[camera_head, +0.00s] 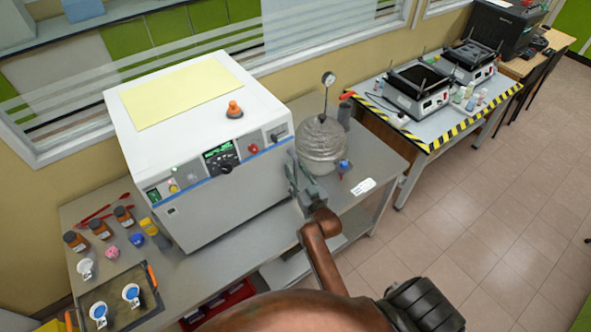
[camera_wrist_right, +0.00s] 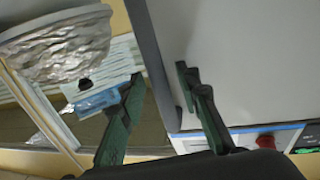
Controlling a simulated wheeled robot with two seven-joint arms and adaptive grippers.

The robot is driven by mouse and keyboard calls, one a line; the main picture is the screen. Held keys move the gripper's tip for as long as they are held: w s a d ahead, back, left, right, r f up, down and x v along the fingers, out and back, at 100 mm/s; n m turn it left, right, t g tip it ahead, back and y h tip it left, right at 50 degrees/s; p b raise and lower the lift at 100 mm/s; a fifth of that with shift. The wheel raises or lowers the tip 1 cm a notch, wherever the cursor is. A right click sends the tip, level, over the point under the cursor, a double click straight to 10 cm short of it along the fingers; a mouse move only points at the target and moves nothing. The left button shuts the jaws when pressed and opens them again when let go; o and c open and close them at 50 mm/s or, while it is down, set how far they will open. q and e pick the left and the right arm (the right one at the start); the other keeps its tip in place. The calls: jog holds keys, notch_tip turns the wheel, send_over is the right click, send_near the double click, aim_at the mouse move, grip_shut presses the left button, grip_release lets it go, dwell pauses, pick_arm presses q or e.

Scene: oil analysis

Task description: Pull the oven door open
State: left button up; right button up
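The oven is a large white box (camera_head: 190,115) on the bench at the left, with a control panel along the top of its front. Its plain grey-white door (camera_head: 225,195) looks shut in the head view, and its face fills the right of the wrist view (camera_wrist_right: 250,60). My right gripper (camera_head: 296,182) is at the door's right edge, below the panel. In the wrist view its fingers (camera_wrist_right: 162,95) are spread, one in front of the door face and one outside its side edge. Contact cannot be told. My left gripper is out of view.
A foil-wrapped vessel (camera_head: 322,143) with a gauge stands close right of the oven and gripper. Brown bottles (camera_head: 100,229) and a dark tray (camera_head: 120,298) occupy the bench's left end. A hazard-striped table (camera_head: 440,140) is farther right. Floor (camera_head: 470,220) is clear at right.

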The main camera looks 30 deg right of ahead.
jog(key=shift+c, duration=0.7)
grip_shut()
